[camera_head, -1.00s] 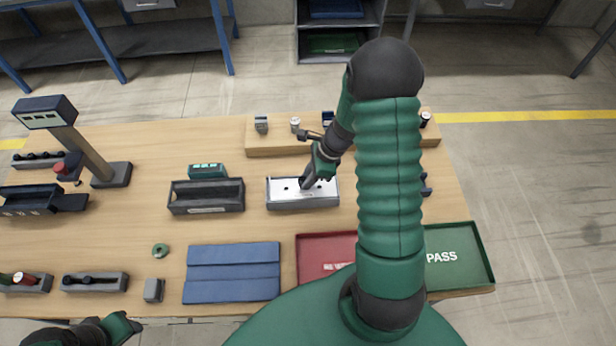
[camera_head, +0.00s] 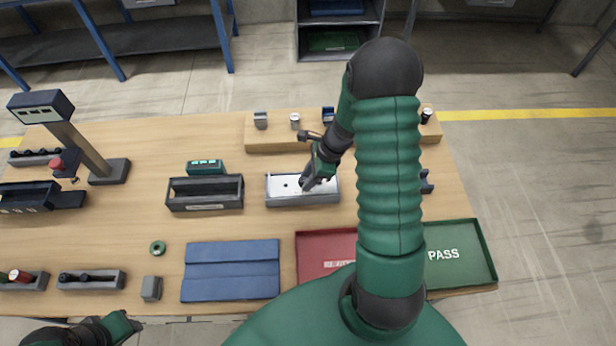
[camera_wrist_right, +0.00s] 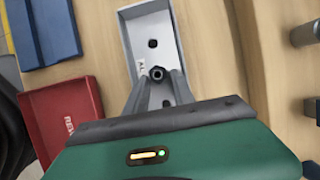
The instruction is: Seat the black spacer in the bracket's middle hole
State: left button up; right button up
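The black spacer (camera_wrist_right: 157,73) is a small dark ring between my right fingertips, in line with these holes at the middle position. My right gripper (camera_head: 306,187) is shut on it, tips low at the plate. I cannot tell how deep the spacer sits. My left gripper (camera_head: 132,324) is at the bottom left, partly cut off.
A red tray (camera_head: 322,238) and a green PASS tray (camera_head: 484,252) lie at the front right. A blue mat (camera_head: 231,285), a dark open bin (camera_head: 205,206) and a green ring (camera_head: 158,248) are to the left. The wooden shelf (camera_head: 275,145) with small parts stands behind the bracket.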

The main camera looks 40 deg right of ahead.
jog(key=o, duration=0.3)
jog(key=shift+r, duration=0.1)
jog(key=v, duration=1.6)
jog(key=shift+d+r, duration=0.2)
jog(key=shift+r, duration=0.05)
jog(key=shift+s, duration=0.1)
jog(key=a+f+n+h, duration=0.1)
jog(key=a+f+n, duration=0.2)
jog(key=a+n, duration=0.7)
jog(key=s+a+f+n+h+b, duration=0.1)
jog(key=a+f+n+h, duration=0.1)
jog(key=a+n, duration=0.9)
jog(key=f+n, duration=0.1)
jog(key=n, duration=0.1)
jog(key=shift+s+n+g+b, duration=0.3)
jog(key=shift+n, duration=0.1)
